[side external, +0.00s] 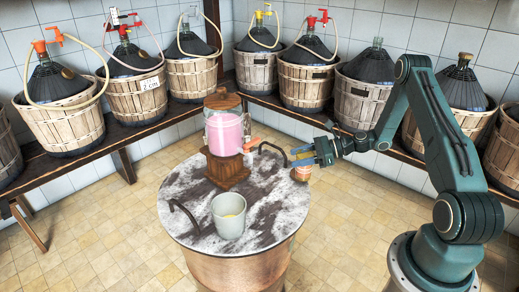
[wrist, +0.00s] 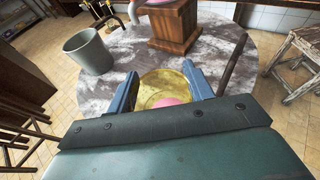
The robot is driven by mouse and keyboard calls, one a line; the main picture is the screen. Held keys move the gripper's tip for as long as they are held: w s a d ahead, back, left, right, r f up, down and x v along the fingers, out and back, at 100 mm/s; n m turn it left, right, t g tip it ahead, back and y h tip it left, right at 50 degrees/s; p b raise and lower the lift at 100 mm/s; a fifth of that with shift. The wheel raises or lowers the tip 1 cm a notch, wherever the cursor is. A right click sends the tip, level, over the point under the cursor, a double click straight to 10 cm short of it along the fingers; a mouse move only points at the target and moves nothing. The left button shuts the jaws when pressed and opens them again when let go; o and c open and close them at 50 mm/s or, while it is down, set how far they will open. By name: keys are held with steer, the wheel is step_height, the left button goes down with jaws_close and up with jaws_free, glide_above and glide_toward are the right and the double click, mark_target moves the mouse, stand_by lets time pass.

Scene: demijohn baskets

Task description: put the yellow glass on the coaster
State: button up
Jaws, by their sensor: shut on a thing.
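My gripper (side external: 302,154) is shut on the yellow glass (side external: 302,173), just off the right edge of the round marbled top in the side view. In the wrist view the glass (wrist: 165,80) sits between the two blue fingers (wrist: 164,74), seen from above with pink liquid in it. In the side view the fingers hide its upper part. I cannot make out the coaster in either view.
Basketed demijohns (side external: 307,85) line the wall benches.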

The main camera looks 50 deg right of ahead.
steer(key=w+d+r+m+t+h, duration=0.2)
steer(key=w+d+r+m+h, duration=0.1)
steer(key=r, duration=0.2)
steer(key=shift+d+h, duration=0.3)
steer(key=shift+d, duration=0.05)
steer(key=shift+w+f, duration=0.1)
steer(key=shift+f, duration=0.1)
steer(key=shift+f, duration=2.65)
steer(key=shift+f, duration=0.65)
steer(key=o, duration=1.7)
steer(key=shift+c, duration=0.2)
steer(key=v, duration=0.7)
steer(key=shift+s, duration=0.3)
